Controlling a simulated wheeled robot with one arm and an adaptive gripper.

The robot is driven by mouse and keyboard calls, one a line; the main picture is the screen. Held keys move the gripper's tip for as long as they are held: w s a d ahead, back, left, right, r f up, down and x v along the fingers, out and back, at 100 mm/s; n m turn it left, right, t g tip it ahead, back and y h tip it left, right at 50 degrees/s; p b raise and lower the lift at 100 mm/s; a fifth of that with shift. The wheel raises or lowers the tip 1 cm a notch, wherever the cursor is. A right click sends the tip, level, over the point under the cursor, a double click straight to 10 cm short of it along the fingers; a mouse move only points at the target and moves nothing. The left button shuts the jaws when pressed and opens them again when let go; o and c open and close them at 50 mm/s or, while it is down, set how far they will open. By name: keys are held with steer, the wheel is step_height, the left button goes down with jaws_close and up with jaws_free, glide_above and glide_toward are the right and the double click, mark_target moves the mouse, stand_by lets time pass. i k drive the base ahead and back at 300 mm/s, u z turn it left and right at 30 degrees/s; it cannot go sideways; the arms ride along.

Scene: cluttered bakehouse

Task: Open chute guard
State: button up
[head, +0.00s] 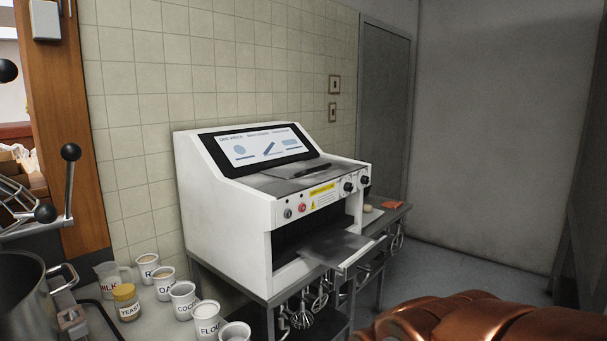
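A white bakery machine (222,208) with a tilted display (262,147) stands on a metal table against the tiled wall. A flat grey panel with a dark handle (306,171) covers its top, below the display; this looks like the chute guard (275,183), and it lies flat and appears closed. The front has knobs, buttons and a yellow warning label (322,192). A metal outfeed tray (335,246) sticks out from the dark opening below. My gripper is not in view.
Labelled tubs, including flour (207,320), and a yeast jar (127,302) stand at the lower left beside a steel pot (24,303). Whisks (301,316) hang under the table. A shiny copper-coloured shape (480,320) fills the lower right. Floor right of the machine is clear.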

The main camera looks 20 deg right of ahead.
mark_target(294, 169)
steer(key=z, duration=1.2)
steer(key=i, duration=1.9)
steer(key=u, duration=2.4)
